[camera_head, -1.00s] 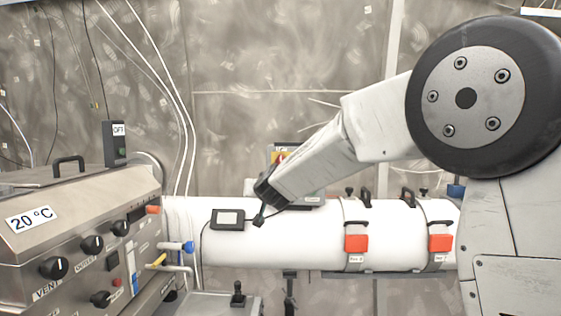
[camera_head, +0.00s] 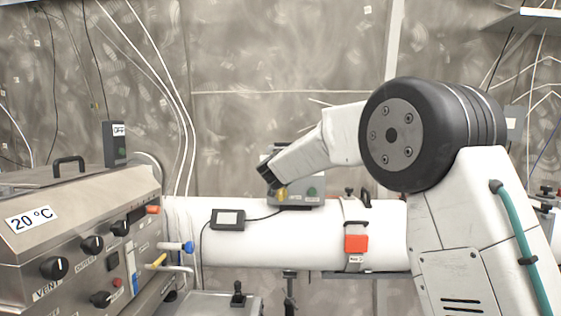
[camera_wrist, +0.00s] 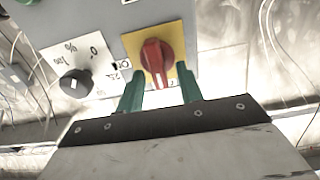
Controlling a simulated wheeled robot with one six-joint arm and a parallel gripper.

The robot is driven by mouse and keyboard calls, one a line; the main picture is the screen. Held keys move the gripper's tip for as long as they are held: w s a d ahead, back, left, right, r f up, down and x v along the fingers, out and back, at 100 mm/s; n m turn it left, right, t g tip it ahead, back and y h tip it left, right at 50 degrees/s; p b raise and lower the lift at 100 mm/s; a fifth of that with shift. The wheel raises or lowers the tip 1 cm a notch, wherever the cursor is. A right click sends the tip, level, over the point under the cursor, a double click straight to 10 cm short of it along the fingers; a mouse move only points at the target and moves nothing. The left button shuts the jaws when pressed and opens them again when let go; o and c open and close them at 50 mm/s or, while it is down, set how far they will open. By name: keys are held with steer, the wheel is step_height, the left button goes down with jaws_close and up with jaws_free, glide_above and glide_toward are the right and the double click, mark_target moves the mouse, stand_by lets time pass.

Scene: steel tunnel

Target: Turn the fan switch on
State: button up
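A grey control box (camera_head: 310,188) stands on the white tube in the head view. In the wrist view its face (camera_wrist: 193,18) carries a red rotary switch (camera_wrist: 152,58) on a yellow plate (camera_wrist: 185,50). The switch's handle runs roughly up and down in that picture. Small marks beside the plate are only partly readable. My gripper (camera_wrist: 160,80) is open and empty, with one green finger on each side of the switch's lower end. Contact with the switch cannot be told. In the head view my gripper (camera_head: 266,178) is at the box's left side.
A black dial knob (camera_wrist: 75,83) with a percent scale is left of the switch. A white tube (camera_head: 300,240) with an orange-red latch (camera_head: 356,244) runs below the box. A steel panel (camera_head: 85,215) with knobs and a small OFF-labelled box (camera_head: 116,145) are at left.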

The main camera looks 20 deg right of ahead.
jaws_close()
steer(key=shift+m, duration=0.4)
steer(key=m, duration=0.5)
steer(key=d+f+m, duration=0.1)
steer(key=m, duration=1.1)
steer(key=shift+s+d+f, duration=0.15)
steer(key=shift+d+f, duration=0.05)
stand_by(0.4)
steer(key=shift+f, duration=0.1)
